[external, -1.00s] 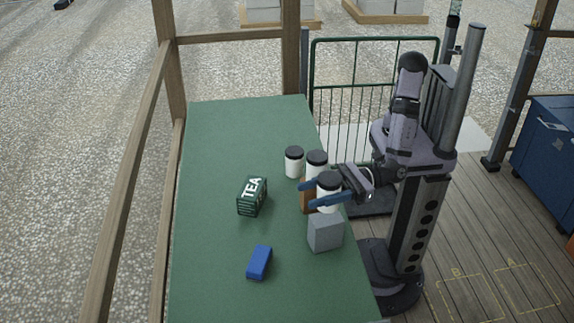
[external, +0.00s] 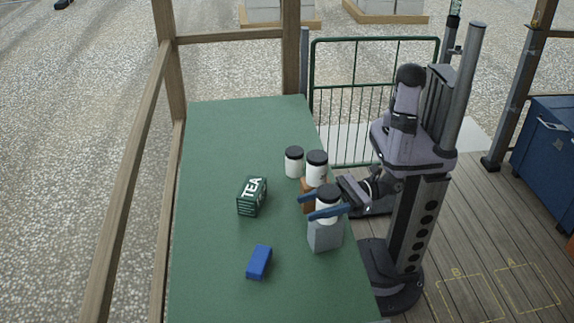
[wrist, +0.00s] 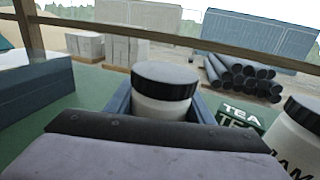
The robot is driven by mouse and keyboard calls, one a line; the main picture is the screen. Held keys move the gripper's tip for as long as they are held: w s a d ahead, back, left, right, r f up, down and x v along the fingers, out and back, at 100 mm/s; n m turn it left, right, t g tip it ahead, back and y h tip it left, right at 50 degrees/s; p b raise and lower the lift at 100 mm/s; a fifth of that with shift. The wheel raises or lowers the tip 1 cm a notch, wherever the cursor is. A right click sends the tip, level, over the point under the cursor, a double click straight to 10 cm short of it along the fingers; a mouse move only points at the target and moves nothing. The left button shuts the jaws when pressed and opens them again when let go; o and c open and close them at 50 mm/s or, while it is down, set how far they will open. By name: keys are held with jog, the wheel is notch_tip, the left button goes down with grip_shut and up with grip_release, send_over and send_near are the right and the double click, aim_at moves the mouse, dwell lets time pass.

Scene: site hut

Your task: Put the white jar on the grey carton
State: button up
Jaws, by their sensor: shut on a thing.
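My gripper (external: 318,207) is shut on a white jar (external: 327,205) with a black lid, its blue fingers on either side. The held jar is upright and shows in the middle of the wrist view (wrist: 163,105). The grey carton (external: 325,237) stands near the table's right edge in the external view. The held jar appears over its top; I cannot tell whether they touch. Two similar black-lidded jars stand farther back: one (external: 294,164) on the table, another (external: 317,170) by a brown box (external: 306,198), partly hidden by my gripper.
A green TEA box (external: 252,196) and a blue block (external: 259,262) lie on the green table (external: 215,150), left of my gripper. A jar lettered "JAM" (wrist: 302,140) is close on the right in the wrist view. The table's left and far parts are clear.

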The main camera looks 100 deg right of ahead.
jog(key=shift+f, duration=0.1)
jog(key=o, duration=1.3)
jog(key=shift+r, duration=0.2)
jog(key=b+v, duration=0.2)
jog(key=v, duration=1)
jog(key=shift+s, duration=0.1)
